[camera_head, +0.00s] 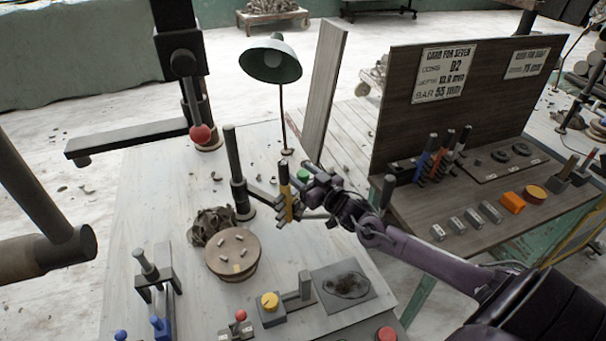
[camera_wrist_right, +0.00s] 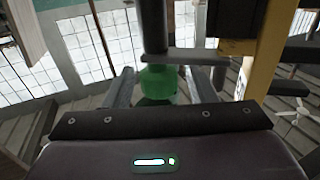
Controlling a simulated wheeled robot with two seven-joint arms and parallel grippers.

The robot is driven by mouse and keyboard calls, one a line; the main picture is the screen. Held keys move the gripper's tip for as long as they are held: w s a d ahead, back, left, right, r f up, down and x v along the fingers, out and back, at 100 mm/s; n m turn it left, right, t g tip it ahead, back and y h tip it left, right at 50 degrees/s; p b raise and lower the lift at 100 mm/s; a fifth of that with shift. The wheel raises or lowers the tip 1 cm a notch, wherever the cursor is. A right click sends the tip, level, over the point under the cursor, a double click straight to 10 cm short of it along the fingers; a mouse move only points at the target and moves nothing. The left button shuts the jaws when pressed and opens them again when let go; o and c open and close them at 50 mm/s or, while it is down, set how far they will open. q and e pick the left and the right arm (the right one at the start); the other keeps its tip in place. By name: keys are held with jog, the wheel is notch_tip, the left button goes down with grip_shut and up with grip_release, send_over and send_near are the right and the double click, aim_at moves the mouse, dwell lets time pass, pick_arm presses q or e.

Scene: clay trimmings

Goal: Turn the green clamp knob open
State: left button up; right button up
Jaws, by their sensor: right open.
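The green clamp knob (camera_head: 303,175) shows small in the head view, just beyond my right gripper (camera_head: 318,178) and partly hidden by it. In the right wrist view the green knob (camera_wrist_right: 158,84) stands upright in the middle, under a dark bar and post. The fingers of my right gripper (camera_wrist_right: 160,90) are apart, one on each side of the knob, with a gap visible on both sides. I cannot tell whether either finger touches it. A yellow upright piece (camera_head: 284,190) stands just left of the gripper. My left gripper is not in view.
A dark post (camera_head: 234,165) with a side arm stands left of the gripper. A desk lamp (camera_head: 271,62) stands behind. A round wooden turntable (camera_head: 232,255) and a yellow-knobbed device (camera_head: 270,302) sit in front. A dark upright panel (camera_head: 450,110) rises on the right.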

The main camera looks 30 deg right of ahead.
jog(key=shift+d+f, duration=0.1)
jog(key=c, duration=0.9)
jog(key=shift+m+h+p, duration=0.45)
jog(key=shift+m+h, duration=0.15)
jog(key=shift+h, duration=0.3)
jog(key=shift+c, duration=0.3)
jog(key=shift+m+h, duration=0.9)
jog(key=shift+h, duration=0.6)
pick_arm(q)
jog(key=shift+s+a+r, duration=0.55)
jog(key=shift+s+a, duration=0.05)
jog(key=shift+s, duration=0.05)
pick_arm(e)
jog(key=o, duration=1)
jog(key=shift+c, duration=0.2)
